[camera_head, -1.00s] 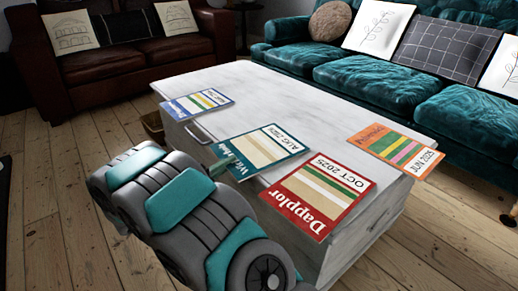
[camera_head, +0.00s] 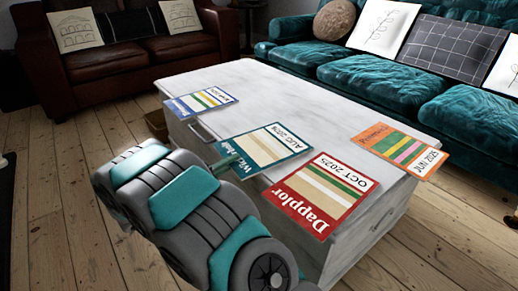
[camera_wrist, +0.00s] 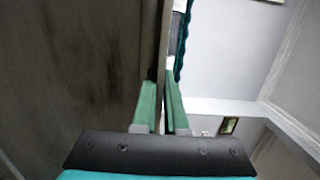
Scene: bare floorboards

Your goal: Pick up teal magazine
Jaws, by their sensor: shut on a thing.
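The teal magazine (camera_head: 268,144), with a cream, yellow and green striped cover and "AUG 2025" on it, lies flat on the white coffee table (camera_head: 290,100). Its near-left edge sticks out slightly over the table's edge. My gripper (camera_head: 228,160) is at that overhanging edge, with its green fingers partly hidden by my wrist in the head view. In the wrist view, my gripper (camera_wrist: 163,112) has its two green fingers close together on either side of a thin edge. The magazine's cover does not show there.
A red magazine (camera_head: 320,190) lies close on the right, an orange magazine (camera_head: 400,148) at the far right, and a blue magazine (camera_head: 200,102) to the left. A teal sofa (camera_head: 400,85) and a brown sofa (camera_head: 130,55) stand behind the table.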

